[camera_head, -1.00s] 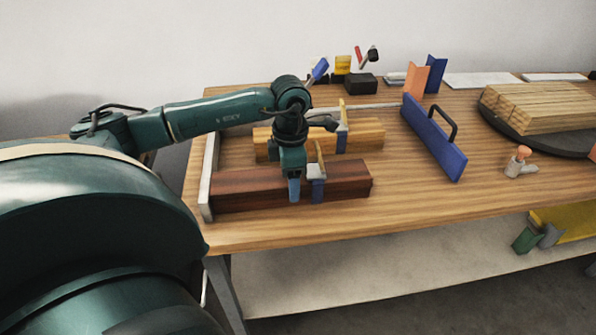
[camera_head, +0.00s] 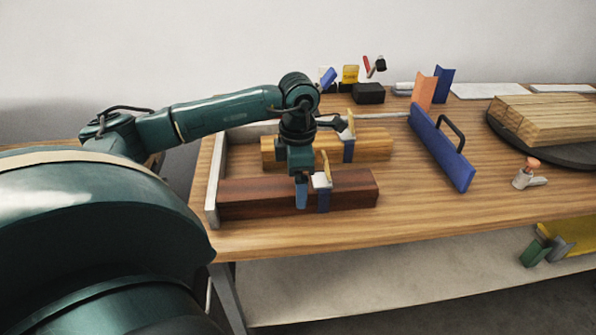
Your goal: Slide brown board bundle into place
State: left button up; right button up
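The brown board bundle (camera_head: 348,190) is a dark reddish-brown stack lying along the table's front left. Its left end is close to or against the upright side of a pale corner fence (camera_head: 213,185). A dark blue band with a white block (camera_head: 322,190) sits around its middle. My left gripper (camera_head: 301,194) points down at the bundle, just left of this band. One blue finger shows in front of the bundle's front face; the other finger is hidden, so its opening cannot be told. My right gripper is not in view.
A tan board bundle (camera_head: 375,146) lies parallel behind. A blue plate with a black handle (camera_head: 440,147) stands to the right. Farther right are a small orange-topped clamp (camera_head: 528,173) and pale boards on a dark round disc (camera_head: 490,119). The table front between brown bundle and clamp is clear.

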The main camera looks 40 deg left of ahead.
pick_arm(q)
notch_tip(320, 180, up, 11)
dwell(0.4)
